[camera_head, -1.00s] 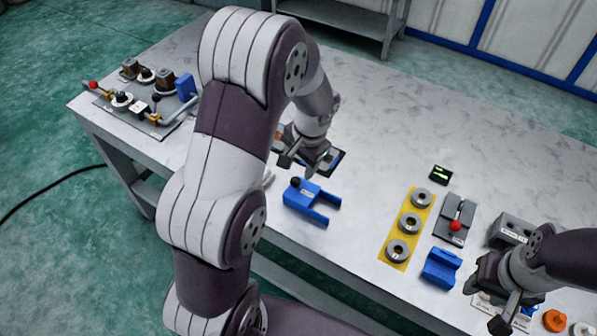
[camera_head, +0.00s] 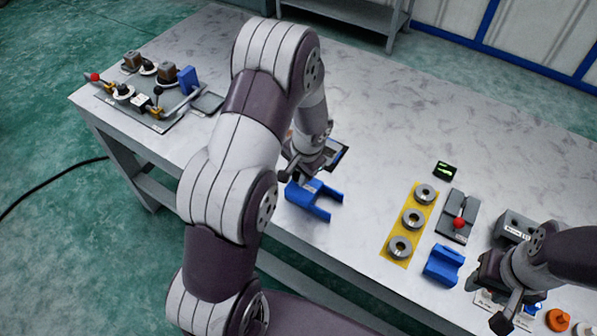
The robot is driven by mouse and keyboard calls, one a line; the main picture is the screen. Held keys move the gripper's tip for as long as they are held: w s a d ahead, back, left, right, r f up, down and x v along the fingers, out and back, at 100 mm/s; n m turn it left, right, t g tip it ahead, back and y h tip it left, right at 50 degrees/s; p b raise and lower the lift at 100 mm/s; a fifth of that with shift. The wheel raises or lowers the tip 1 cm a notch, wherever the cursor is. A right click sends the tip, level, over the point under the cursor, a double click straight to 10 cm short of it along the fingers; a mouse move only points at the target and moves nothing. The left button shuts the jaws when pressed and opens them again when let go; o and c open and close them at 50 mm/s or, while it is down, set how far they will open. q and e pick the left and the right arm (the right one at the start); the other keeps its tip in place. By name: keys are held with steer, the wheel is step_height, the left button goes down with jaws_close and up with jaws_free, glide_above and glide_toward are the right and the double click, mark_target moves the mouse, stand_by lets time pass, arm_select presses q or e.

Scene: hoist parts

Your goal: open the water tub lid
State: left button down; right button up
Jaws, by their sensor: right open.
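A small grey box (camera_head: 513,226) with a white label stands at the right of the table; it may be the water tub, but the label is too small to read and I cannot make out the lid. My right gripper (camera_head: 492,306) is open near the front right edge, in front of the box and apart from it. My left gripper (camera_head: 297,176) is over the back end of a blue forked part (camera_head: 315,198). Its fingertips are small and partly merged with the parts below, so I cannot tell whether it holds anything.
A yellow strip (camera_head: 414,231) bears three metal rings. Beside it are a grey fixture with a red ball (camera_head: 460,222), a blue block (camera_head: 442,265) and a small black display (camera_head: 444,170). A board of valves (camera_head: 150,105) is at the far left. The table's back middle is clear.

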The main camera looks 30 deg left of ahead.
arm_select(q)
steer(key=shift+d, duration=0.35)
steer(key=d, duration=0.2)
steer(key=d+b, duration=0.1)
steer(key=d, duration=0.3)
steer(key=shift+s+d+b, duration=0.2)
steer(key=shift+s+b, duration=0.05)
steer(key=shift+b, duration=0.05)
steer(key=c, duration=0.8)
jaws_free()
steer(key=shift+s+r, duration=0.1)
steer(key=r, duration=0.4)
steer(key=d+r, duration=0.1)
steer(key=r, duration=0.3)
steer(key=d+r, duration=0.1)
steer(key=r, duration=0.3)
steer(key=shift+s+d+r, duration=0.15)
steer(key=shift+s+r, duration=0.05)
steer(key=shift+s, duration=0.1)
